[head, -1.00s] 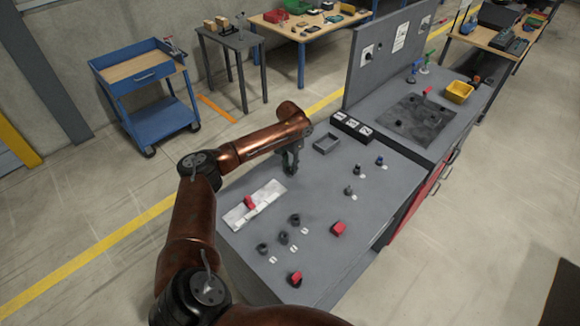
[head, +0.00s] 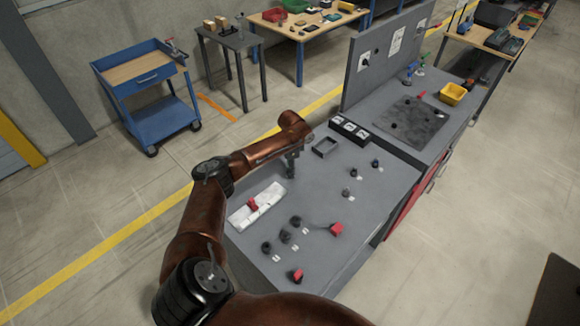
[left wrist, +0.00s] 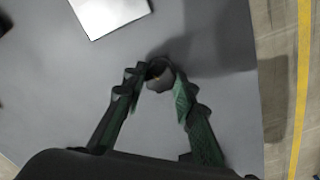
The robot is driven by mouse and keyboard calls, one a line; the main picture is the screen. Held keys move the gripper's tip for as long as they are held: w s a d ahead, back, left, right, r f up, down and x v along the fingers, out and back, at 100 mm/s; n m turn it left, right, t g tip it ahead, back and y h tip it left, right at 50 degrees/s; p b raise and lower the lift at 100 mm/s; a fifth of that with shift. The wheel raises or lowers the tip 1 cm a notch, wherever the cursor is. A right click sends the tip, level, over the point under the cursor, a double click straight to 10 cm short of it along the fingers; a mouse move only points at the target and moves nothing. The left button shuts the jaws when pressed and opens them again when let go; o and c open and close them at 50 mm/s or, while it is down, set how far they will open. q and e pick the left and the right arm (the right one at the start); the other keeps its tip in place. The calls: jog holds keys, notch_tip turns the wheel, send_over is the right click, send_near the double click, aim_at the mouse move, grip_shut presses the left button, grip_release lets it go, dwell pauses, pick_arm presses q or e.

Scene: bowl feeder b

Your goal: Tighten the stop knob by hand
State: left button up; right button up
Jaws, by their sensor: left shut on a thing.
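My left gripper (head: 291,172) points down at the bench top, near its far left edge. In the left wrist view its two fingers (left wrist: 160,84) stand on either side of a small round dark grey knob, taken as the stop knob (left wrist: 159,76), and are shut on it. The knob has a small yellowish spot in its middle. In the head view the fingers hide the knob. My right gripper is in neither current view.
A white sheet (head: 241,216) with a red piece (head: 253,204) lies nearer on the bench (head: 325,195). Several dark round parts and two red blocks (head: 336,229) (head: 298,275) stand at the front. A grey tray (head: 325,147) and a black box row (head: 349,129) are behind the gripper.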

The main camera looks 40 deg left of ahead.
pick_arm(q)
jog(key=m+p, duration=0.1)
jog(key=m, duration=0.1)
jog(key=shift+r+m, duration=0.15)
jog(key=shift+m, duration=0.25)
jog(key=m+p, duration=0.1)
jog(key=m, duration=0.2)
jog(key=shift+w+m, duration=0.1)
jog(key=shift+m, duration=1.6)
jog(key=shift+m, duration=0.3)
jog(key=o, duration=1.1)
jog(key=shift+o, duration=0.3)
